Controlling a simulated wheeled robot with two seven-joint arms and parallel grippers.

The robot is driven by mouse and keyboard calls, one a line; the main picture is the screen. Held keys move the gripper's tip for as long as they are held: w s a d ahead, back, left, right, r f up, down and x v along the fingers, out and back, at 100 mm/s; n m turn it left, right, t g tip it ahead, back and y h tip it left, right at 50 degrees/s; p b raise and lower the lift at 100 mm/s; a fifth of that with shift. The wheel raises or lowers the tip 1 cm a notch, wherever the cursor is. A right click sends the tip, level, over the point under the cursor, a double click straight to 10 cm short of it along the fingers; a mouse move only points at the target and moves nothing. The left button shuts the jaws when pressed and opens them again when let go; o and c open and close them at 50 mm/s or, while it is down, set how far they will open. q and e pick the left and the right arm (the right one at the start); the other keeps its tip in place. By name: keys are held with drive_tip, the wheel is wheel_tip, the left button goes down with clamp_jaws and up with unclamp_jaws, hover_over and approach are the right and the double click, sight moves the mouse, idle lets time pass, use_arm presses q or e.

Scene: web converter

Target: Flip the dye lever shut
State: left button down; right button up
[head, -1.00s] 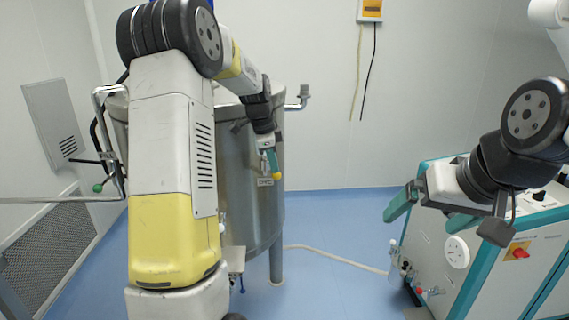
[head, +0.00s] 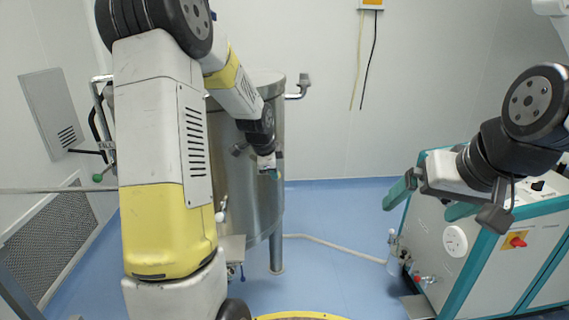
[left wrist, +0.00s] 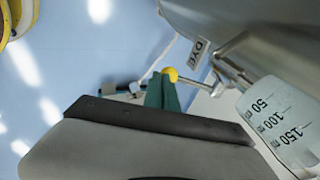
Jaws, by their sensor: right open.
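The DYE label (left wrist: 199,50) is on the steel tank (head: 248,205), beside a yellow ball knob (left wrist: 170,74), which I take as the dye lever's end. My left gripper (left wrist: 162,92) has its teal fingers close together, apparently shut, with the tips right by the knob; contact is not clear. In the head view, my left gripper (head: 270,172) is at the tank's right front, and I cannot make out knob or label there. My right gripper (head: 430,204) is open and empty, in front of the white and teal machine (head: 440,250).
A graduated cylinder (left wrist: 280,118) is close to the left gripper. A green knob (head: 97,178) is at the tank's left, near a metal rail. A pale hose (head: 335,248) crosses the blue floor.

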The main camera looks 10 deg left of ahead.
use_arm(q)
drive_tip(key=w+a+f+t, duration=0.1)
drive_tip(key=w+f+t, duration=0.1)
drive_tip(key=w+f, duration=0.3)
drive_tip(key=shift+w+a+f+t+y, duration=0.35)
drive_tip(key=shift+w+f+t+y, duration=0.05)
drive_tip(key=shift+f, duration=1)
drive_tip(key=shift+w, duration=0.1)
idle(0.7)
idle(1.2)
